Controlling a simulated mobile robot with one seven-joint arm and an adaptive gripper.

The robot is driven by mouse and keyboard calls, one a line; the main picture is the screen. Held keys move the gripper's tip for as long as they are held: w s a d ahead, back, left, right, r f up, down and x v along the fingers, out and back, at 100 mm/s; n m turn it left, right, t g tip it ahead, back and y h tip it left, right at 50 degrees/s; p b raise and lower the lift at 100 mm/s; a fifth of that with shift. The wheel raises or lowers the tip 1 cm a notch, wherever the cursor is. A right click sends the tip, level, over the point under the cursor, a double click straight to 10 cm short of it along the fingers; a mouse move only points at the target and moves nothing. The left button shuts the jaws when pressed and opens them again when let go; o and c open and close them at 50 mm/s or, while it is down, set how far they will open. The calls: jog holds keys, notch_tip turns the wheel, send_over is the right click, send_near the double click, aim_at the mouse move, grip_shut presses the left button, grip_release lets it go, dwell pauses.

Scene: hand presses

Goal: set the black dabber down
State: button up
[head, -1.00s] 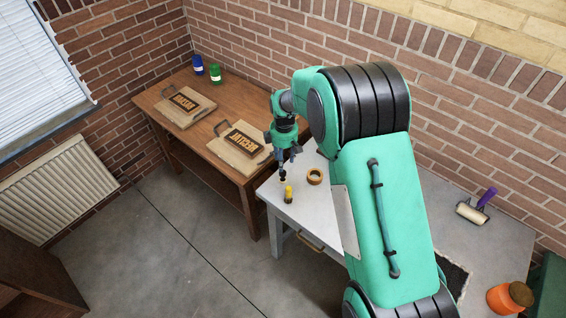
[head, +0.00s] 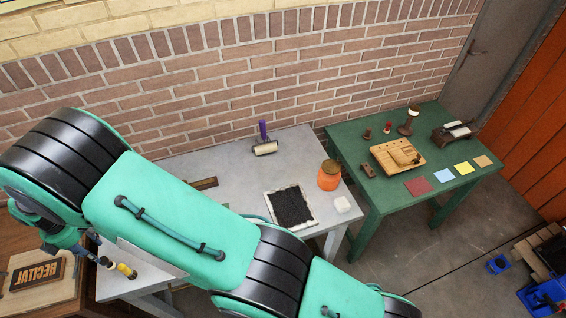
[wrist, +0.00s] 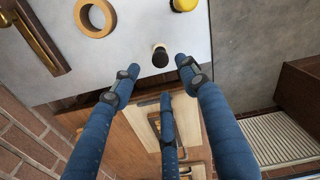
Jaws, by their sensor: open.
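The black dabber (wrist: 160,56), a small black-topped piece with a pale part below, stands on the grey table (wrist: 130,35) near its edge in the wrist view. It also shows in the head view (head: 105,262), small and partly beside my fingers. My gripper (wrist: 158,76) has its three blue fingers spread, with a visible gap between the dabber and each fingertip. In the head view my gripper (head: 94,250) is low over the table's left end. The yellow dabber (head: 126,270) stands close by and shows at the top of the wrist view (wrist: 184,4).
A tape ring (wrist: 96,18) lies near the black dabber. A brayer (head: 264,143), an inked slab (head: 291,207) and an orange jar (head: 329,175) are farther right on the grey table. A green table (head: 350,150) stands beyond. My arm hides much of the grey table.

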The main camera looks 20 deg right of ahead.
jog(key=w+d+r+m+t+y, duration=0.1)
jog(key=w+d+r+m, duration=0.3)
jog(key=d+r, duration=1)
jog(key=w+d+r+m+t, duration=0.1)
jog(key=w+d+r+m, duration=0.3)
jog(key=d+r, duration=0.95)
jog(key=s+d+r+m+t, duration=0.1)
jog(key=s+d+r+m, duration=0.3)
jog(key=d, duration=0.5)
jog(key=s+d+r+m, duration=0.1)
jog(key=s+d+r, duration=0.1)
jog(key=d+r, duration=0.6)
jog(key=s+d+r+m+t+h, duration=0.1)
jog(key=s+d+m, duration=0.9)
jog(key=s+d, duration=1.3)
jog(key=shift+s+d+r+t, duration=0.35)
jog(key=shift+d+t, duration=0.25)
jog(key=shift+t, duration=0.2)
